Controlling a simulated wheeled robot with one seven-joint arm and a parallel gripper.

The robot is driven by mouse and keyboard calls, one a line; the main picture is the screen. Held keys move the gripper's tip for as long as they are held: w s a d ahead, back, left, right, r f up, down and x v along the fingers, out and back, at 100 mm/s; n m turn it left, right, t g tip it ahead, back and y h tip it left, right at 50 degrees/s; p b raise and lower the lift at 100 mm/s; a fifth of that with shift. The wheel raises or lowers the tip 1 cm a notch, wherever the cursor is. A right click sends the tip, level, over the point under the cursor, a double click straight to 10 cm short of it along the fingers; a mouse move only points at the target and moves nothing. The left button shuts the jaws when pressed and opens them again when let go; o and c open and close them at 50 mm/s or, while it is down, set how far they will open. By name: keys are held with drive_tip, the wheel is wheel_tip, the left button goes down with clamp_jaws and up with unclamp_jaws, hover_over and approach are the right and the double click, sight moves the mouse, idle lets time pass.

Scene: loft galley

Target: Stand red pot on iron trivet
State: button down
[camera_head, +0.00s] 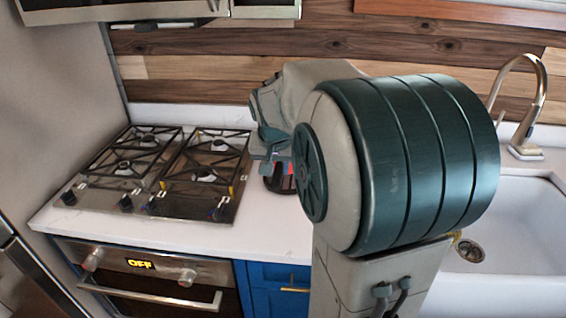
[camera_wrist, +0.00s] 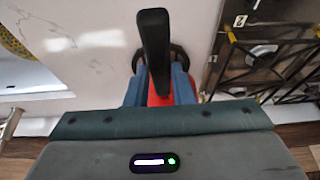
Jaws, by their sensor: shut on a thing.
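The red pot (camera_wrist: 160,92) is in the wrist view, between my blue fingers, with its thick black handle rising toward the camera. My gripper (camera_wrist: 160,88) is shut on it. Dark curved bars, apparently the iron trivet (camera_wrist: 181,58), show on both sides behind the handle. I cannot tell whether the pot touches them. In the head view, only a little of the red pot (camera_head: 268,168) shows beside my gripper (camera_head: 268,150), right of the stove. My arm hides most of it.
The gas stove (camera_head: 160,165) with black grates is close on the left in the head view. The white counter (camera_head: 255,225) is clear in front. The sink (camera_head: 520,225) and its tall faucet (camera_head: 535,110) are on the right. A wooden wall runs behind.

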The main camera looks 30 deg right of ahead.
drive_tip(key=shift+s+d+f+b, duration=0.15)
drive_tip(key=shift+f+b, duration=0.3)
drive_tip(key=shift+f, duration=0.2)
drive_tip(key=shift+f+b, duration=1.4)
drive_tip(key=shift+f, duration=1)
drive_tip(key=c, duration=1.2)
unclamp_jaws()
drive_tip(key=shift+o, duration=0.2)
